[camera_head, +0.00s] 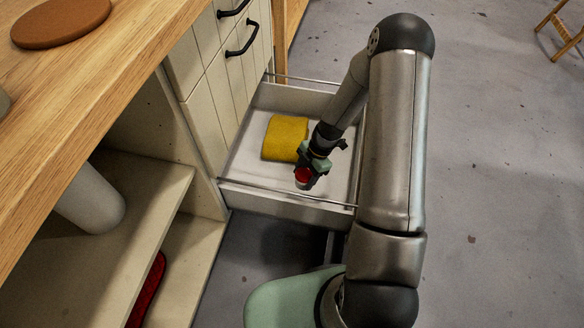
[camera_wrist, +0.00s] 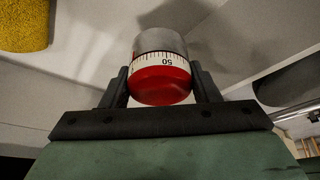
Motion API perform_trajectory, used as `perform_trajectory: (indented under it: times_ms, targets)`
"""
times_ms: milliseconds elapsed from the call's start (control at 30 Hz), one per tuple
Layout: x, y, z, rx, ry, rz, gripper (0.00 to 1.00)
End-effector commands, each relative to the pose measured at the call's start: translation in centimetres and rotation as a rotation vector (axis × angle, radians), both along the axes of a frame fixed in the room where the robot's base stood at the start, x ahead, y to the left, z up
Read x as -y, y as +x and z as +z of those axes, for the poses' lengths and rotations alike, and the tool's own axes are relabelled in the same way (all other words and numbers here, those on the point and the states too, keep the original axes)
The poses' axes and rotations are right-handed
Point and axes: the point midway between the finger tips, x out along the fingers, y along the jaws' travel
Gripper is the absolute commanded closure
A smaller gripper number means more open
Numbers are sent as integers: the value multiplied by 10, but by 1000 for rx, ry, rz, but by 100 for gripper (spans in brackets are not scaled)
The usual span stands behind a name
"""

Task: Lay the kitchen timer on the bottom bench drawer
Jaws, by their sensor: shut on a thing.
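The kitchen timer (camera_wrist: 160,75) is round, with a grey body, a white dial band marked 50 and a red end. My gripper (camera_wrist: 161,88) is shut on it, one finger on each side, in the wrist view. In the head view the timer's red part (camera_head: 302,175) shows at the tip of my gripper (camera_head: 305,173), over the near part of the open bottom bench drawer (camera_head: 244,165). I cannot tell whether the timer touches the drawer floor. My arm hides the drawer's right side.
A yellow folded cloth or sponge (camera_head: 285,138) lies in the drawer, just left of and behind my gripper; it also shows in the wrist view (camera_wrist: 24,24). The wooden worktop (camera_head: 90,95) and open shelves (camera_head: 140,195) stand at left. Bare drawer floor shows around the yellow thing.

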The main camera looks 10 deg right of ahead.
Motion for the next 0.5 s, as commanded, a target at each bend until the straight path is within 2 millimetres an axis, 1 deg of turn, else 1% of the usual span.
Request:
perform_trajectory:
  times_ms: [33, 300, 400, 500]
  targets:
    - [0, 0, -9, -1, 0, 14, 72]
    - [-1, -1, -57, -2, 0, 27, 72]
    - [0, -1, -66, 0, -1, 27, 72]
    - [0, 0, -72, 0, -1, 26, 72]
